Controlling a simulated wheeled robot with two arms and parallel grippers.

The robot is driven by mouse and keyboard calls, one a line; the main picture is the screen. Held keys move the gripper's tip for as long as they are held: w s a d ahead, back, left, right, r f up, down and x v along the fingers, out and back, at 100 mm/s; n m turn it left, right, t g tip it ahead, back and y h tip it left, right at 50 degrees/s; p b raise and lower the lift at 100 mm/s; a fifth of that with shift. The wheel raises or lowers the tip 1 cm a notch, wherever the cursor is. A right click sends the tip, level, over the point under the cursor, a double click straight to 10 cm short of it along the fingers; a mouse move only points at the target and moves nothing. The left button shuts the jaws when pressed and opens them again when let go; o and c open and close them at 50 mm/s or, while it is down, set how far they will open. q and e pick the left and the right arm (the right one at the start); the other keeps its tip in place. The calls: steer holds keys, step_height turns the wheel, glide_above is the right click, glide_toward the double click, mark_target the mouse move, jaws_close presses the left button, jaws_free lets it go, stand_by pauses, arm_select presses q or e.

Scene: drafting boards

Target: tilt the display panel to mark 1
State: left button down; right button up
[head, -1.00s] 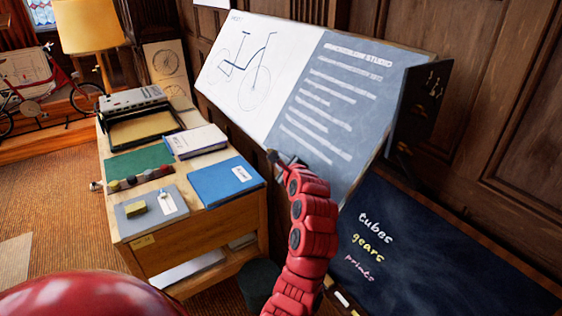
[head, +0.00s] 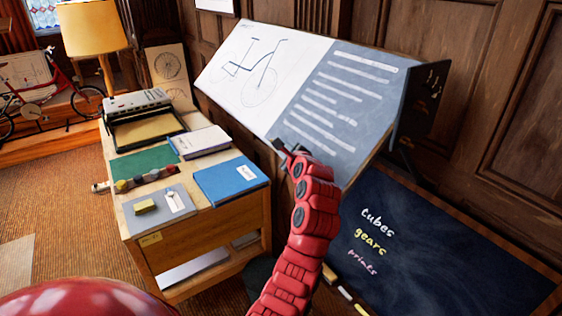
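The display panel (head: 265,75) is a wide tilted board. Its left half is white with a bicycle drawing, and its right half is blue-grey with lines of white writing. A dark side plate (head: 420,105) at its right end carries small pale marks, too small to read. My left gripper is not in view.
A wooden cabinet (head: 215,222) with books, a tray and paint pots stands left of my arm. A framed chalkboard (head: 450,250) leans below the panel at right, with chalk sticks by its lower left. A yellow lamp (head: 92,30) stands at back left.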

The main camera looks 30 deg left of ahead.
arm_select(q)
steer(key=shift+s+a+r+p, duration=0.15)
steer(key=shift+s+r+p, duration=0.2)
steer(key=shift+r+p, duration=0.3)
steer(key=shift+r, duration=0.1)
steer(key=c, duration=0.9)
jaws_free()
